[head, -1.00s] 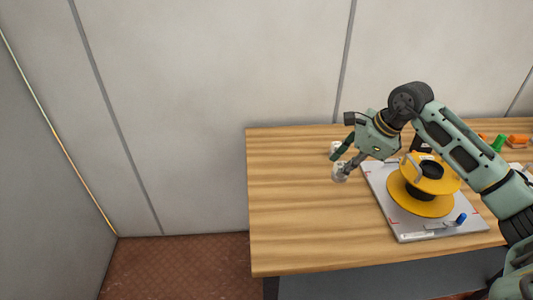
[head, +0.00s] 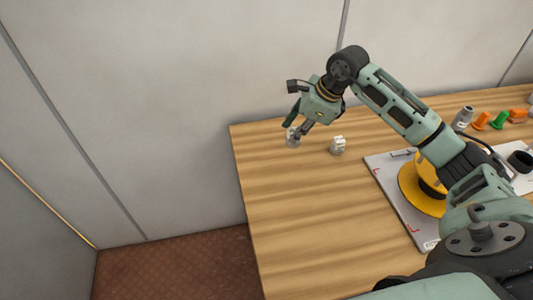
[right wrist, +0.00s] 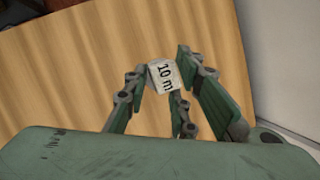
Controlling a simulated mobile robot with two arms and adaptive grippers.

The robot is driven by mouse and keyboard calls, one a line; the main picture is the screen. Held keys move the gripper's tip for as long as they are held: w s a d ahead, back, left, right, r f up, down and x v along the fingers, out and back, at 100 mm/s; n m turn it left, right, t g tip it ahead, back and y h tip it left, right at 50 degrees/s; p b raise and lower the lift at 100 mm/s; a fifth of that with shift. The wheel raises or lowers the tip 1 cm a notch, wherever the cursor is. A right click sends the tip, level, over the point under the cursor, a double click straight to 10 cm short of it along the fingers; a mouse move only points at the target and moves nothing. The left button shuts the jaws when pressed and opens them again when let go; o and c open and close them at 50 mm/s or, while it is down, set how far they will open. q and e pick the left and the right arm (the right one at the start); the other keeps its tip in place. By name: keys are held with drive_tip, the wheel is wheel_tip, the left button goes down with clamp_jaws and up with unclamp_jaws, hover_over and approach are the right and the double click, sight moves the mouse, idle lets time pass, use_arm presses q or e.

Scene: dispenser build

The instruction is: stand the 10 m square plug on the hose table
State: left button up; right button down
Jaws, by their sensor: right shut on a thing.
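My right gripper (head: 293,133) is over the far left part of the wooden table (head: 290,215). It is shut on a small pale plug (head: 292,140). In the right wrist view the plug (right wrist: 164,75) sits between the fingers (right wrist: 165,85) and its face reads "10 m". I cannot tell whether its underside touches the wood. A second small whitish plug (head: 338,146) stands on the table to the right of the gripper, apart from it. My left gripper is not in view.
A yellow reel (head: 421,188) sits on a grey plate (head: 395,195) at the right, partly hidden by my arm. Orange pieces (head: 481,121), a green piece (head: 499,120) and a grey fitting (head: 463,117) stand at the back right. The table's front left is clear.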

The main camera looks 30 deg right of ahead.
drive_tip(key=a+f, duration=0.1)
drive_tip(key=a, duration=0.1)
drive_tip(key=w+a+f+p, duration=0.1)
drive_tip(key=a+f, duration=0.1)
drive_tip(key=a, duration=0.1)
drive_tip(key=w+a+f+p, duration=0.1)
drive_tip(key=a+f, duration=0.1)
drive_tip(key=shift+w+a+f, duration=0.15)
drive_tip(key=shift+a+f, duration=0.05)
drive_tip(key=shift+a, duration=0.05)
wheel_tip(320, 180, down, 2)
drive_tip(key=shift+f+p, duration=0.25)
drive_tip(key=shift+p, duration=0.25)
drive_tip(key=shift+f, duration=0.3)
drive_tip(key=c, duration=1.5)
unclamp_jaws()
drive_tip(key=shift+f, duration=0.1)
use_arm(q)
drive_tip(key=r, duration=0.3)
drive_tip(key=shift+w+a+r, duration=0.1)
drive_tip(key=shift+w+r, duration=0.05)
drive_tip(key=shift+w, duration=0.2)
use_arm(e)
drive_tip(key=shift+o, duration=0.2)
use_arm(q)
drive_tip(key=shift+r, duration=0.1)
